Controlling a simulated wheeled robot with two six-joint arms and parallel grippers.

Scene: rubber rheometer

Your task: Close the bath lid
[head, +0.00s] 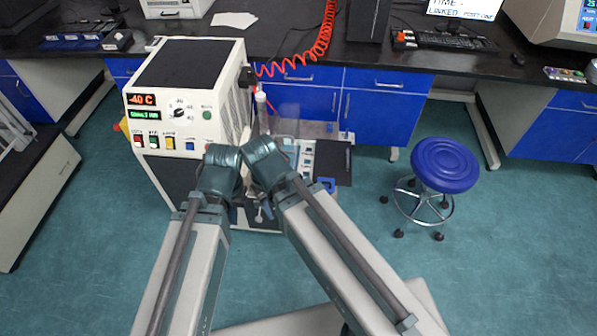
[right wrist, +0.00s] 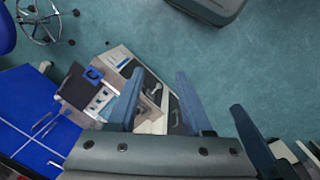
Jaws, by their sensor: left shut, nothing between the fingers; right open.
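The bath machine (head: 185,90) is a white cabinet with a dark top and lit displays, one reading -40 C. A dark flat panel with a blue handle, seemingly the bath lid (head: 335,158), lies at its right side; it also shows in the right wrist view (right wrist: 75,88). I cannot tell how it is hinged. The bath opening is mostly hidden behind my arms. My left gripper (head: 264,213) is shut and empty, low in front of the machine, left of the panel. My right gripper (right wrist: 160,74) is open and empty above the machine's front; its forearm hides it in the head view.
A blue stool (head: 444,165) stands on the floor to the right. A black bench (head: 300,62) with blue cabinets runs behind the machine, with a red coiled hose (head: 322,45) near it. The floor between machine and stool is clear.

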